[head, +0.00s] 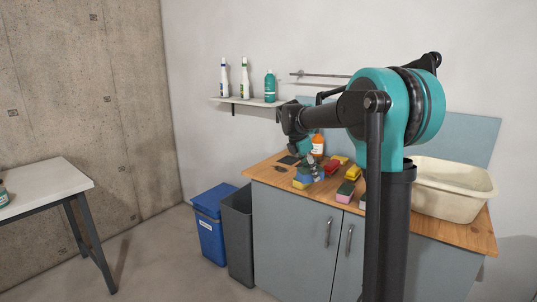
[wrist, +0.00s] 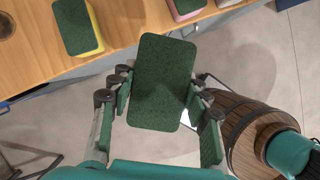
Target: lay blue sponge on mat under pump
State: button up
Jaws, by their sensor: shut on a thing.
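My gripper (wrist: 160,100) is shut on a sponge (wrist: 163,82), whose dark green scouring face fills the space between the fingers in the wrist view. Its sides are hidden there. In the head view the blue sponge (head: 303,174) shows at my gripper (head: 318,172), beside the front left of the wooden counter. A dark flat mat (head: 288,160) lies at the counter's back left corner. A teal bottle (head: 270,85), seemingly the pump, stands on the wall shelf above that corner. The mat looks bare and is apart from the sponge.
A yellow sponge (wrist: 85,25) with a green top lies near the counter (wrist: 130,22) edge. Several other coloured sponges and an orange bottle (head: 317,143) stand on the counter. A cream basin (head: 452,205) is at the right. Blue (head: 210,235) and grey (head: 237,240) bins stand left.

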jog(key=s+d+f+m+g+y, duration=0.1)
jog(key=s+f+m+g+y, duration=0.1)
jog(key=f+m, duration=0.9)
jog(key=s+d+f+m+g+y, duration=0.2)
jog(key=s+f+m+g, duration=0.2)
jog(key=f+m, duration=0.7)
notch_tip(320, 180, down, 10)
jog(key=shift+s+r, duration=0.1)
jog(key=shift+s, duration=0.4)
